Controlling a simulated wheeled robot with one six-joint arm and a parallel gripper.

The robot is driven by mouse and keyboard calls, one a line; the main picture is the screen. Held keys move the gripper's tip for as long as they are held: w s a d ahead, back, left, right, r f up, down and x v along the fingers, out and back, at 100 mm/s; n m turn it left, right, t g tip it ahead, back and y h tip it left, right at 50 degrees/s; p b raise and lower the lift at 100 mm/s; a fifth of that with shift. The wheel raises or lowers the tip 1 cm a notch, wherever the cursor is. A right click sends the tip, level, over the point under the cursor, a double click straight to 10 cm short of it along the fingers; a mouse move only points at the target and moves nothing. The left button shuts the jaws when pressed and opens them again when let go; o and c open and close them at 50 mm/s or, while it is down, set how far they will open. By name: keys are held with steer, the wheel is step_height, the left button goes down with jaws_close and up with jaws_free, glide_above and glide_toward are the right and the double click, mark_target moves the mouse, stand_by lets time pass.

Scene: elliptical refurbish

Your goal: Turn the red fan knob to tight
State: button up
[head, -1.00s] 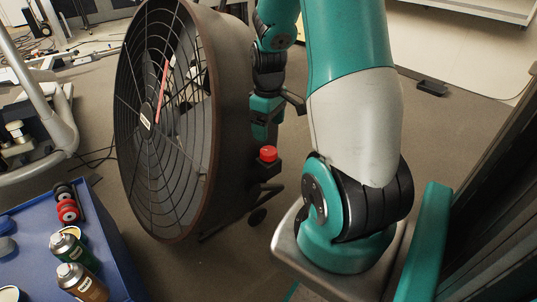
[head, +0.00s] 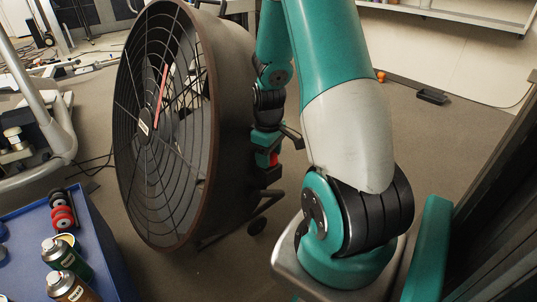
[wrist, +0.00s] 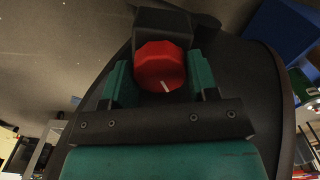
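The red fan knob (wrist: 160,64) sits on a dark box on the side of the large round fan (head: 228,95). A short white line on the knob points toward the bottom of the wrist view, slightly right. My gripper (wrist: 160,80) is open, with one teal finger on each side of the knob. The gaps to the knob look narrow; I cannot tell whether either finger touches it. In the head view the knob (head: 274,159) is partly hidden by my gripper (head: 268,155).
A blue cart (head: 100,250) with spray cans (head: 62,258) and red and black rollers stands at the lower left. A grey metal frame (head: 62,130) is at the far left. The floor right of the fan is mostly clear.

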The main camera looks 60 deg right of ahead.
steer(key=shift+c, duration=1.1)
steer(key=shift+r+m+p, duration=0.1)
steer(key=shift+m+p, duration=0.2)
steer(key=m+p, duration=0.2)
steer(key=shift+r+m, duration=0.1)
steer(key=shift+m, duration=0.2)
steer(key=m+p, duration=0.3)
steer(key=m, duration=0.2)
steer(key=shift+m, duration=0.4)
steer(key=o, duration=0.9)
steer(key=shift+o, duration=0.2)
